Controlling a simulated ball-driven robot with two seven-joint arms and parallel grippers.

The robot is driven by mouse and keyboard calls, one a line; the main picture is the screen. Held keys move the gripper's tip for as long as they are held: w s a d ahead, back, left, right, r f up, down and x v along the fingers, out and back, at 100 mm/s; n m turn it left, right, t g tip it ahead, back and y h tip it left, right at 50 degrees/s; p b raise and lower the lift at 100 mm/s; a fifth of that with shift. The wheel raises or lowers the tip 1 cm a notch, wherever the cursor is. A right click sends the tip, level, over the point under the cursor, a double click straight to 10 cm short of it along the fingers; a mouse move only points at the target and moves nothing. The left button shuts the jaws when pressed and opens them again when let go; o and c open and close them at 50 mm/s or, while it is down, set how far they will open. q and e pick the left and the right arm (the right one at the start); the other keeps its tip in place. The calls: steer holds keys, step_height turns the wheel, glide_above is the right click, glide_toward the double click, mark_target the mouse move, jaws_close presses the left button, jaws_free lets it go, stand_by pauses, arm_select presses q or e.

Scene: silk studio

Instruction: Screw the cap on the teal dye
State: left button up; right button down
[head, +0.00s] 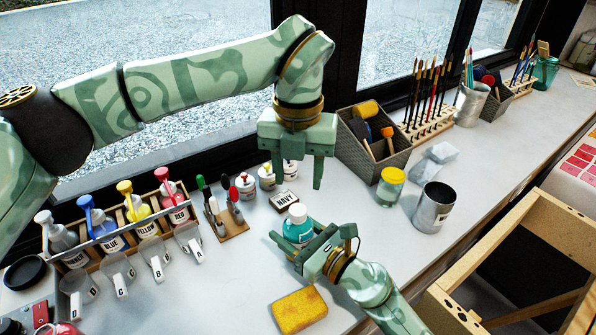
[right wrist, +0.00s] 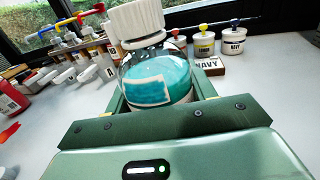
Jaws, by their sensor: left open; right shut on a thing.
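The teal dye is a clear jar of teal liquid (head: 298,232) standing upright on the counter. It fills the middle of the right wrist view (right wrist: 160,80). A white ribbed cap (right wrist: 137,20) sits on top of its neck, and it also shows in the head view (head: 297,212). How tight the cap is I cannot tell. My right gripper (head: 294,238) is shut on the jar's body, with a finger on either side. My left gripper (head: 298,180) is open and empty, pointing down above and behind the jar, apart from the cap.
A NAVY label block (head: 283,199) and small white pots (head: 246,186) stand behind the jar. A yellow sponge (head: 299,310) lies in front. A yellow-lidded jar (head: 390,188) and a metal can (head: 434,207) stand right. The rack of dye bottles (head: 150,228) is left.

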mark_target(298, 209)
arm_select(q)
step_height(298, 209, down, 8)
steer(key=shift+r, duration=0.1)
stand_by(0.4)
steer(key=c, duration=1)
steer(key=o, duration=1.1)
steer(key=shift+o, duration=0.2)
